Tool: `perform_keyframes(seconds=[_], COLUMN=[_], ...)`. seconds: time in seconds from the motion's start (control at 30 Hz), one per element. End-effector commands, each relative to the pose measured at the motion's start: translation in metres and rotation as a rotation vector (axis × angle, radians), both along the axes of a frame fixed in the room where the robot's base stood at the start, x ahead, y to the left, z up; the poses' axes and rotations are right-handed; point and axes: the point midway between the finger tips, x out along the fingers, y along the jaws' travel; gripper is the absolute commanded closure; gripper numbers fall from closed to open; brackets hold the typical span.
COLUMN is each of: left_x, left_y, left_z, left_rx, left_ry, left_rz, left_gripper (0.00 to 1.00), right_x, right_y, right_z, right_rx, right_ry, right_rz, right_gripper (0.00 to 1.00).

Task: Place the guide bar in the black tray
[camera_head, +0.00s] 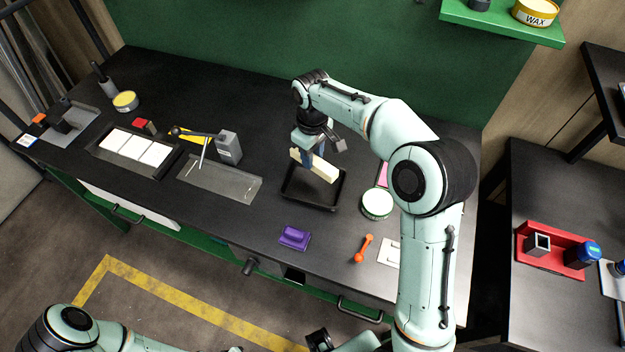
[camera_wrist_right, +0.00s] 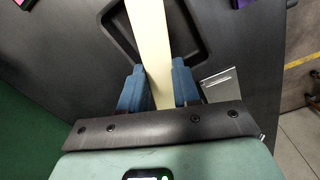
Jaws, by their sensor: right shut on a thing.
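The guide bar (camera_head: 322,169) is a long cream bar. My right gripper (camera_head: 308,155) is shut on it, with blue fingers on either side. In the right wrist view, the bar (camera_wrist_right: 147,38) runs up between the fingertips (camera_wrist_right: 159,85). The black tray (camera_head: 316,205) is shallow and rimmed, and lies on the dark bench directly below the bar. Its rim also shows in the right wrist view (camera_wrist_right: 118,42), partly hidden by the bar. I cannot tell whether the bar touches the tray floor. My left gripper is not clearly in view.
A metal fixture plate (camera_head: 222,181) with a grey block (camera_head: 229,147) lies left of the tray. A purple block (camera_head: 294,238) and an orange tool (camera_head: 363,248) lie nearer the front edge.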

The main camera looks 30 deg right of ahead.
Motion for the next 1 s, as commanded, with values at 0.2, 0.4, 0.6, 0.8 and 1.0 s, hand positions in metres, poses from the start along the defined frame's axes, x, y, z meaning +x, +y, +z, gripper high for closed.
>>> perform_keyframes(seconds=[0.2, 0.4, 0.6, 0.8, 1.0], left_x=[-0.003, -0.004, -0.005, -0.006, -0.006], left_y=[0.0, 0.0, 0.0, 0.0, 0.0], left_z=[-0.006, -0.008, -0.011, -0.012, -0.012], left_rx=[0.0, 0.0, 0.0, 0.0, 0.0], left_ry=[0.003, 0.004, 0.005, 0.005, 0.005], left_rz=[0.0, 0.0, -0.001, -0.001, -0.001], left_gripper=[0.57, 0.57, 0.57, 0.57, 0.57], right_x=[0.0, 0.0, 0.0, 0.001, 0.001], right_y=[0.0, 0.0, 0.0, 0.0, 0.0], right_z=[-0.043, -0.059, -0.094, -0.107, -0.106], right_rx=[0.001, 0.001, -0.001, 0.0, 0.0], right_ry=[0.001, 0.001, 0.002, -0.001, -0.002], right_rz=[0.0, 0.0, 0.0, 0.0, 0.0], right_gripper=[1.0, 1.0, 1.0, 1.0, 1.0])
